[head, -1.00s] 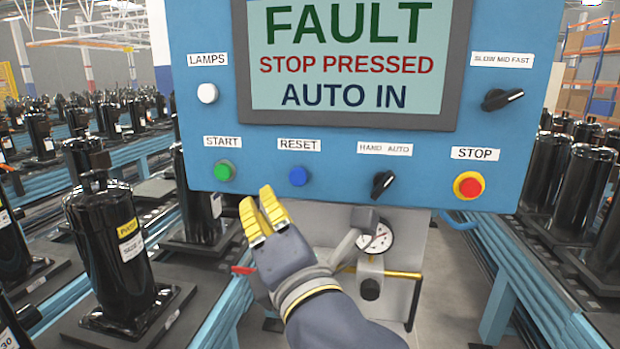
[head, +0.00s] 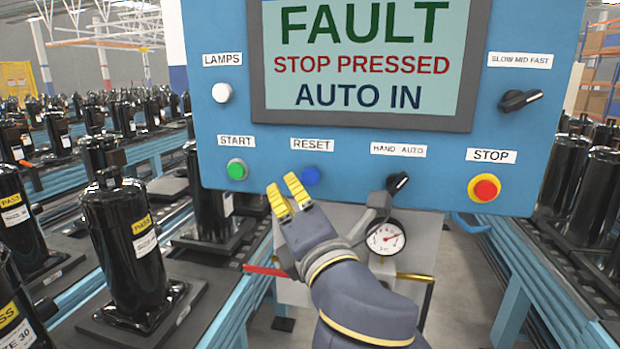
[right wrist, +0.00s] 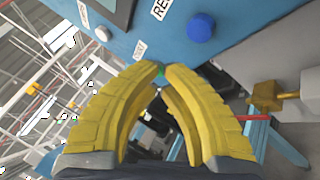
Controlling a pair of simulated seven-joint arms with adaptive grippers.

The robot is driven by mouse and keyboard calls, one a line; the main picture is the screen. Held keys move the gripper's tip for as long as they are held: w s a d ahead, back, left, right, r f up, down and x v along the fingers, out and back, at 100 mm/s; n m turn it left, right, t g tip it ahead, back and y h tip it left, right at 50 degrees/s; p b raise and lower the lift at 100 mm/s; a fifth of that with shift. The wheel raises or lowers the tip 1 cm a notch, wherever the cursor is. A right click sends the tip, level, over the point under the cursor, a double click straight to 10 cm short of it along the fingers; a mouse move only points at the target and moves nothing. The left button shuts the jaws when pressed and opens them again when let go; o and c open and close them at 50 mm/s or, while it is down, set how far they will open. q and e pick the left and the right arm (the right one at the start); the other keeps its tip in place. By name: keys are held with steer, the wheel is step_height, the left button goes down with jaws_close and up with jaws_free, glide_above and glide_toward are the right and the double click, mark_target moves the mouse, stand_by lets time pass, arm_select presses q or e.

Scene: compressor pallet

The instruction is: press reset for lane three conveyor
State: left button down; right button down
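The blue RESET button (head: 311,175) is on the lower row of the blue control panel (head: 350,155), between the green START button (head: 237,170) and the black HAND AUTO switch (head: 398,183). My right gripper (head: 285,183) is just below and left of the RESET button in the head view, its yellow fingers pointing up. In the right wrist view the fingertips (right wrist: 164,68) are drawn together with nothing held. The blue button (right wrist: 201,27) shows above and right of them there, apart from them. My left gripper is out of view.
The screen (head: 365,60) reads FAULT, STOP PRESSED, AUTO IN. The red STOP button (head: 485,188) is at the panel's lower right. A pressure gauge (head: 386,238) sits below the panel. Black compressors (head: 130,245) stand on conveyors on both sides.

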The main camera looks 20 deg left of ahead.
steer(key=shift+w, duration=2.05)
steer(key=shift+w, duration=1)
stand_by(1.0)
steer(key=shift+s, duration=1)
steer(key=shift+s, duration=0.1)
steer(key=shift+s, duration=2.4)
